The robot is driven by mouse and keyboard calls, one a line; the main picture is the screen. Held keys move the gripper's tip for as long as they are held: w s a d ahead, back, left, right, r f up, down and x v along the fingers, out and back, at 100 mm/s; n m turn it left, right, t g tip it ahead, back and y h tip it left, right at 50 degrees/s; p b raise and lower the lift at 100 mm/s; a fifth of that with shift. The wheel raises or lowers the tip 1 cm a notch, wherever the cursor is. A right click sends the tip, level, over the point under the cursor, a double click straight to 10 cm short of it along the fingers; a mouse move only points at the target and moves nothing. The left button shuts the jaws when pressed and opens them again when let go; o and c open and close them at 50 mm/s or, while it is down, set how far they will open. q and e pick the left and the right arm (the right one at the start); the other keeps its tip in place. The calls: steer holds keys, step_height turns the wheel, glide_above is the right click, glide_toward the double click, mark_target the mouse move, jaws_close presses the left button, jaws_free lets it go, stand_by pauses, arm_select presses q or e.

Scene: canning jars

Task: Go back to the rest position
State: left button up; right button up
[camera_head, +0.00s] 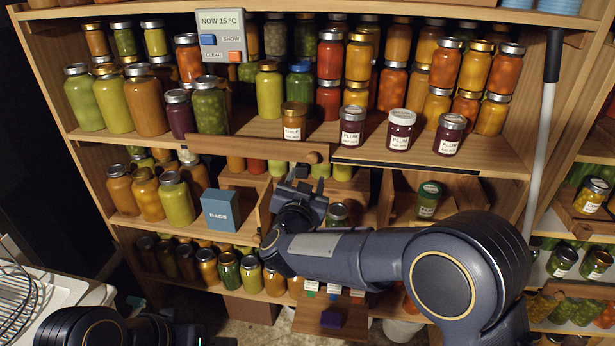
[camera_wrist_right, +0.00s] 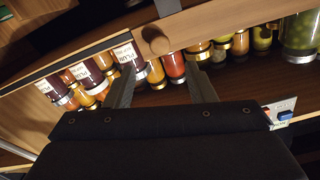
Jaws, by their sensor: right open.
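My right arm reaches in from the lower right in the head view. Its gripper (camera_head: 297,182) is in front of the shelf unit, just below a wooden board with a round knob (camera_head: 313,157). In the right wrist view the gripper (camera_wrist_right: 160,72) has its two fingers apart, with nothing held between them. Past the fingers stand labelled jars and the round knob (camera_wrist_right: 155,40). Part of my left arm (camera_head: 105,328) shows at the bottom left of the head view; its fingers cannot be made out.
Three plum jars (camera_head: 351,126) and an amber labelled jar (camera_head: 293,121) stand along the middle shelf's front. A blue box (camera_head: 220,209) stands left of my right gripper. A white pole (camera_head: 541,150) leans at right. A wire rack (camera_head: 15,300) is at lower left.

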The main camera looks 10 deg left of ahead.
steer(key=d+r+g+y, duration=0.1)
steer(key=d+r+y, duration=0.2)
steer(key=d+r, duration=0.35)
steer(key=s+d+n+g+y, duration=0.1)
steer(key=s+d+g, duration=0.15)
steer(key=d, duration=0.45)
steer(key=s+d+n+g+y, duration=0.1)
steer(key=s+d+y, duration=0.1)
steer(key=s+d, duration=0.3)
steer(key=s+d+f+g+h, duration=0.1)
steer(key=s+d+f, duration=0.3)
steer(key=s, duration=0.5)
steer(key=s+d+f+g+h, duration=0.1)
steer(key=s+d+f+g, duration=0.3)
steer(key=s, duration=0.5)
steer(key=s+d+f+m+g, duration=0.1)
steer(key=s+d+f+g, duration=0.2)
steer(key=s, duration=0.7)
steer(key=d+f, duration=0.2)
steer(key=d, duration=0.2)
steer(key=shift+h, duration=0.4)
